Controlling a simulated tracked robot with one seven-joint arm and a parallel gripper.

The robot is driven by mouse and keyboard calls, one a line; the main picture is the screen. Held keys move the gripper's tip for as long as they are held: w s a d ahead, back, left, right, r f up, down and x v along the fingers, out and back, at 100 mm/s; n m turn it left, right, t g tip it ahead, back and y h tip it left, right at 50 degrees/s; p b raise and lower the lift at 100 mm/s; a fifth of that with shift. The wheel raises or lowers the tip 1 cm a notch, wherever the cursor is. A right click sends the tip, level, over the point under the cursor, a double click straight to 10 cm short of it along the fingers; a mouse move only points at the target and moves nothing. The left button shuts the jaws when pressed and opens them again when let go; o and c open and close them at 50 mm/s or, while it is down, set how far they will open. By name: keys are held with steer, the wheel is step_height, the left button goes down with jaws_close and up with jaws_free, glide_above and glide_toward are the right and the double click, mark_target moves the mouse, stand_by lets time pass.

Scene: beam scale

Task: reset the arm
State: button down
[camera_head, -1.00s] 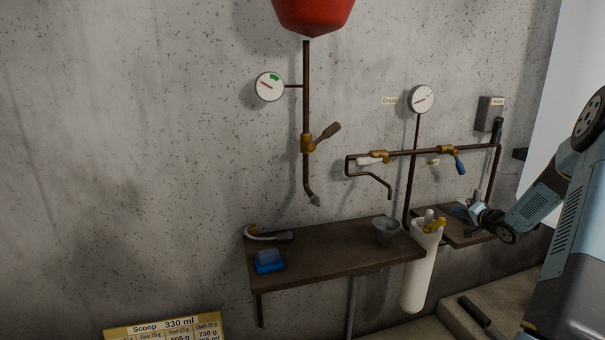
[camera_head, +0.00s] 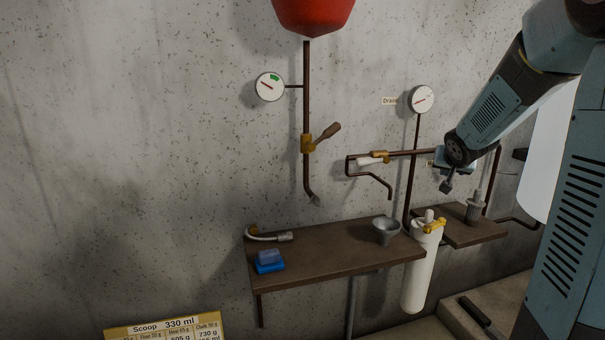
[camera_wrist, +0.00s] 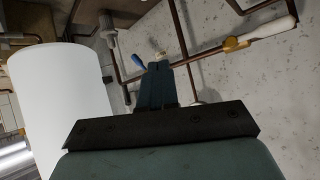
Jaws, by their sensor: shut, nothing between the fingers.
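My gripper (camera_head: 447,185) is in front of the pipes at the right, above the small right-hand shelf, at the end of my blue-grey arm. In the wrist view my gripper (camera_wrist: 158,68) has its dark fingers together, with nothing between them. The fingers point toward the pipework and the concrete wall. They look apart from the pipes, though the exact distance is hard to tell.
A brown shelf (camera_head: 335,256) holds a grey cup (camera_head: 386,231), a blue block (camera_head: 269,261) and a hose. A white cylinder (camera_head: 419,275) hangs beside it. A grey canister (camera_head: 473,211) stands on the right shelf (camera_head: 462,237). A white-handled valve (camera_head: 372,160) is left of my gripper.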

steer(key=s+a+n+g+y, duration=0.1)
steer(key=s+a, duration=0.4)
steer(key=s, duration=0.6)
steer(key=s+a+r+n+g+y, duration=0.1)
steer(key=s+a, duration=0.5)
steer(key=s, duration=0.6)
steer(key=s+a+n+g+y, duration=0.1)
steer(key=s+a, duration=0.4)
steer(key=s, duration=0.6)
steer(key=shift+s+a+r+n+g, duration=0.25)
steer(key=shift+r+n+g, duration=0.1)
steer(key=shift+n+g, duration=0.55)
steer(key=shift+d, duration=0.1)
